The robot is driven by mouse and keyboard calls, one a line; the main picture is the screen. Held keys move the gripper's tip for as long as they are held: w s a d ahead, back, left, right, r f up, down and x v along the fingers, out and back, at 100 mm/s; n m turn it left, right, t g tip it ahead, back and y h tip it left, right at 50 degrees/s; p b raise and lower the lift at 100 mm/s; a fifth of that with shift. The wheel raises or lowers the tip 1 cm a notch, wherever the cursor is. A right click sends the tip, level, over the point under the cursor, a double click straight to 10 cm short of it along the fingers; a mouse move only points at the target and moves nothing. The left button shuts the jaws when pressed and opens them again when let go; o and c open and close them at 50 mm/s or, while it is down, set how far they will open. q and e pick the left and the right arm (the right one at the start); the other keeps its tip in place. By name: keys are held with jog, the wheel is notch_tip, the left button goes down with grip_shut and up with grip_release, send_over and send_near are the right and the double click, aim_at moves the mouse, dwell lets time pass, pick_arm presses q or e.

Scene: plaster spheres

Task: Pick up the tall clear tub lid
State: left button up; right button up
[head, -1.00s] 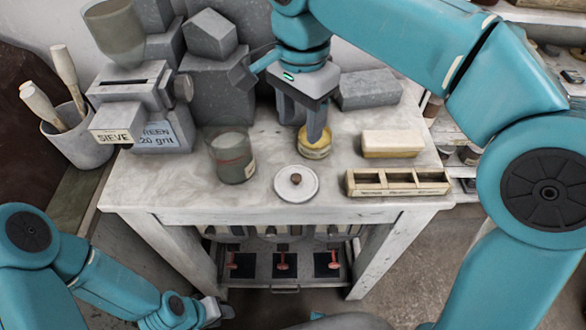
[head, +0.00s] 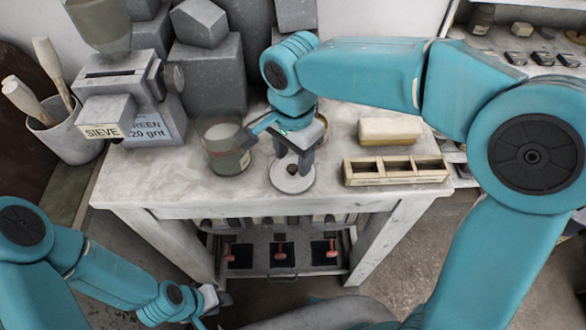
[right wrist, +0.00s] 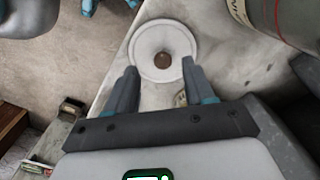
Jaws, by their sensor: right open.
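The tub lid (head: 291,183) is a pale round disc with a brown knob, lying flat near the front edge of the table. It also shows in the right wrist view (right wrist: 150,38), just beyond the fingertips. The tall clear tub (head: 226,158) stands open beside it to the left, with pale contents. My right gripper (head: 293,168) is open above the lid, its fingers pointing down on either side of the knob in the head view. I cannot tell whether they touch it. My left gripper (head: 212,299) is low at the front left, away from the table; its jaws are too small to read.
A wooden compartment tray (head: 396,180) lies right of the lid, with a cream block (head: 389,131) behind it. The grey sieve machine (head: 125,90) and a pot of wooden-handled tools (head: 62,135) stand at left. Grey stone blocks (head: 207,75) fill the back.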

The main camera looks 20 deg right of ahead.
aim_at(292, 166)
jog(key=f, duration=0.2)
jog(key=shift+w+f, duration=0.35)
jog(key=shift+f, duration=0.05)
jog(key=shift+s+f, duration=0.15)
jog(key=shift+s, duration=0.2)
jog(key=shift+w, duration=0.3)
jog(key=c, duration=0.9)
grip_shut()
jog(key=shift+s, duration=0.2)
